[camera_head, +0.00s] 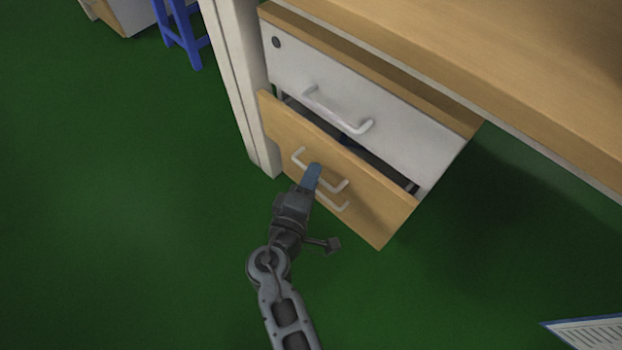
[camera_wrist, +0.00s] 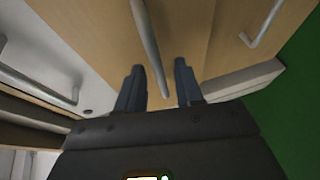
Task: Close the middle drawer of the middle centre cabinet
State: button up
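The middle drawer (camera_head: 375,208) has a wooden front and stands partly pulled out below a white top drawer (camera_head: 400,125). A dark gap shows above its front. Its bar handle (camera_head: 338,187) is partly hidden by my gripper (camera_head: 313,172) in the head view. In the wrist view my gripper (camera_wrist: 158,82) has its two fingers apart, with the handle (camera_wrist: 148,45) reaching between them. I cannot tell whether either finger touches the handle. The middle drawer's wooden front (camera_wrist: 105,30) fills the upper middle of that view.
A second handle (camera_head: 331,202) shows lower down; in the wrist view it is the right handle (camera_wrist: 262,25) on another wooden panel. A wooden desktop (camera_head: 500,60) overhangs at right. A white leg (camera_head: 238,80) stands left. Green floor (camera_head: 110,200) is open at left.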

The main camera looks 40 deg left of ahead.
jog(key=shift+w, duration=0.1)
jog(key=shift+c, duration=0.5)
grip_shut()
dwell(0.9)
